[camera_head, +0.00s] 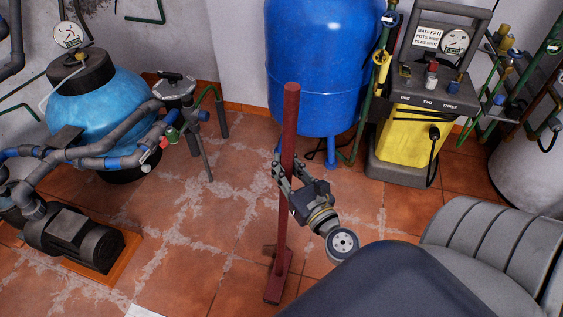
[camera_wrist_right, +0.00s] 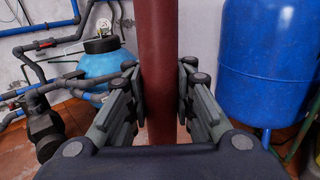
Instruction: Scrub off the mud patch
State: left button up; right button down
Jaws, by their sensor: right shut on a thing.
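A dark red pole (camera_head: 288,130) stands nearly upright in front of me, with a flat, block-like foot (camera_head: 277,287) of the same colour at floor level. It looks like a long-handled scrubber. My right gripper (camera_head: 286,180) is shut around the pole at about mid-height. In the right wrist view the pole (camera_wrist_right: 158,60) runs between the two fingers (camera_wrist_right: 162,95). The tiled floor (camera_head: 225,215) has pale grey, uneven stains along its joints. I cannot make out a distinct mud patch. Bristles under the foot are hidden. My left gripper is out of view.
A blue tank (camera_head: 318,60) stands behind the pole. A yellow and grey machine with a gauge (camera_head: 412,135) is at right. A light-blue filter vessel (camera_head: 100,105), pipes and a dark pump (camera_head: 75,240) fill the left. The floor between pump and pole is clear.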

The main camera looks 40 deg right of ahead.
jog(key=shift+w+d+p, duration=0.5)
jog(key=shift+w+d, duration=1.95)
jog(key=shift+d, duration=0.75)
jog(key=shift+w+a+p, duration=1)
jog(key=shift+w+a, duration=5.25)
jog(key=shift+w, duration=1.7)
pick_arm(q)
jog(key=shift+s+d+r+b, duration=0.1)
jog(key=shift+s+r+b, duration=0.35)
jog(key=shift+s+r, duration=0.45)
pick_arm(e)
jog(key=s+d, duration=1)
jog(key=s, duration=0.3)
